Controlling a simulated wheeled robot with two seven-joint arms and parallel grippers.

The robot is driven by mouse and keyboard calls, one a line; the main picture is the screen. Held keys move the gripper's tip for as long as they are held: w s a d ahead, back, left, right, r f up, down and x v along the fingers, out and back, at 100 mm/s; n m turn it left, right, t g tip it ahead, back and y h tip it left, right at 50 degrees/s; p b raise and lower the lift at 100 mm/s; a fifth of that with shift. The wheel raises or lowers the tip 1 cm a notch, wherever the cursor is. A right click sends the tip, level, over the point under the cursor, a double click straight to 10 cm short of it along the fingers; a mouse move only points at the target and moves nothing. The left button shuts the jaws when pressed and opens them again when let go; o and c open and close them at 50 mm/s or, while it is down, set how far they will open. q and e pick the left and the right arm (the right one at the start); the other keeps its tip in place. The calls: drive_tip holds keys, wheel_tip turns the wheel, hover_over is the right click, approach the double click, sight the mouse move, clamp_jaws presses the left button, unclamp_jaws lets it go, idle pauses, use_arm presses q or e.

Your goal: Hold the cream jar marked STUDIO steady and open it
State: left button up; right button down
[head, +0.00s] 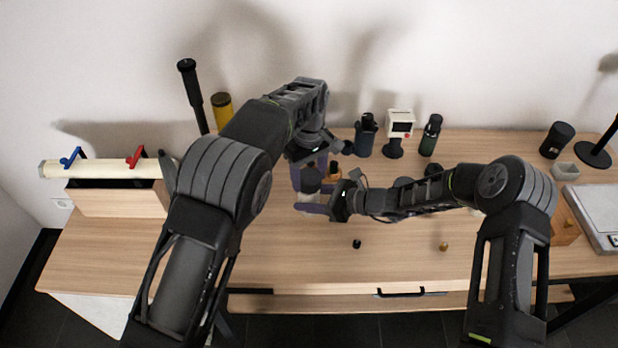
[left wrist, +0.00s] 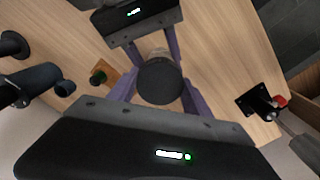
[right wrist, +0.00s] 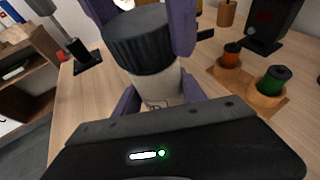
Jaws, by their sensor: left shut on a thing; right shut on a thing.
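The cream jar (right wrist: 168,90) stands upright on the wooden table, with a pale body and a ribbed dark lid (right wrist: 140,40). Its lid also shows in the left wrist view (left wrist: 160,82). My left gripper (head: 309,178) comes from above, its purple fingers shut on the lid. My right gripper (head: 312,203) comes in level from the right, its fingers shut around the pale body. The lid sits on the body with no clear gap. Marks on the body are partly visible, but the word cannot be read.
Behind the jar stand dark bottles (head: 366,135), a small white device (head: 399,124) and a green bottle (head: 430,135). Small bottles in wooden holders (right wrist: 264,95) are close by. A black knob (head: 357,244) and a brass knob (head: 443,246) lie in front. The front middle is mostly clear.

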sight(309, 176)
use_arm(q)
drive_tip(key=shift+r, duration=0.1)
idle(0.3)
drive_tip(key=shift+r, duration=2)
use_arm(e)
drive_tip(key=c, duration=0.6)
unclamp_jaws()
use_arm(q)
drive_tip(key=shift+f, duration=0.15)
use_arm(e)
drive_tip(key=shift+s+d+r, duration=0.15)
drive_tip(key=shift+d, duration=0.35)
use_arm(q)
drive_tip(key=shift+f+b, duration=0.95)
drive_tip(key=shift+b, duration=0.15)
use_arm(e)
drive_tip(key=v, duration=1.1)
drive_tip(key=shift+a+r, duration=0.1)
drive_tip(key=shift+r, duration=0.05)
